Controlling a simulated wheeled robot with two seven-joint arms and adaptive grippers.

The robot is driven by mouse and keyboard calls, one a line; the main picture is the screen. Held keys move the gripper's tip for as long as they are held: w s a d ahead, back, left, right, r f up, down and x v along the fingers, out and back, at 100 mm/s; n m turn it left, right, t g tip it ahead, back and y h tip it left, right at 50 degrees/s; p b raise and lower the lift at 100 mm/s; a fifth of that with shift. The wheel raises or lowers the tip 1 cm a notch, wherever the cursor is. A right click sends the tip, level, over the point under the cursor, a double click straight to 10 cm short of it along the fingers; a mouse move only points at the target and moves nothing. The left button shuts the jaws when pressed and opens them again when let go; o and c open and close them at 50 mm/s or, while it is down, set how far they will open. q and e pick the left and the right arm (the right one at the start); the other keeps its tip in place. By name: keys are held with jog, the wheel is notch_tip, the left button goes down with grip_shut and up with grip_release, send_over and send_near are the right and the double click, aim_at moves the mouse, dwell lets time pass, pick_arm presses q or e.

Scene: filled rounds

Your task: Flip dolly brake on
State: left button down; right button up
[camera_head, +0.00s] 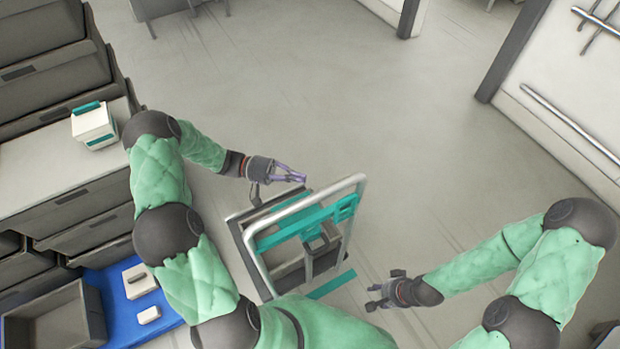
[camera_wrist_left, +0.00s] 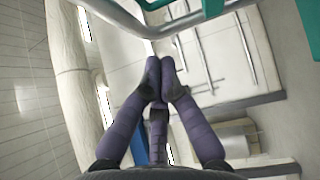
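The dolly (camera_head: 262,268) stands on the floor in front of me, with a grey tubular handle frame (camera_head: 320,189) and teal crossbars (camera_head: 290,232). I cannot make out its brake for certain. My left gripper (camera_head: 303,178) is just beyond the top left of the handle in the head view, with nothing seen in it. In the left wrist view its purple fingers (camera_wrist_left: 161,80) come together at the tips, in front of a grey tube (camera_wrist_left: 150,28). My right gripper (camera_head: 370,297) is apart from the dolly, low at its right, with fingers spread and empty.
A drawer cabinet (camera_head: 85,212) with a white and teal box (camera_head: 94,127) on top stands at the left. Below it, a grey bin (camera_head: 62,318) and small white boxes (camera_head: 139,281) are on a blue surface (camera_head: 118,300). The floor beyond the dolly is clear.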

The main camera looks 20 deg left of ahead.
pick_arm(q)
jog(key=shift+a, duration=0.25)
jog(key=shift+w+a+f+n+h+b, duration=0.25)
jog(key=shift+a+f+n+h+b, duration=0.3)
jog(key=shift+b, duration=0.2)
jog(key=shift+d, duration=0.15)
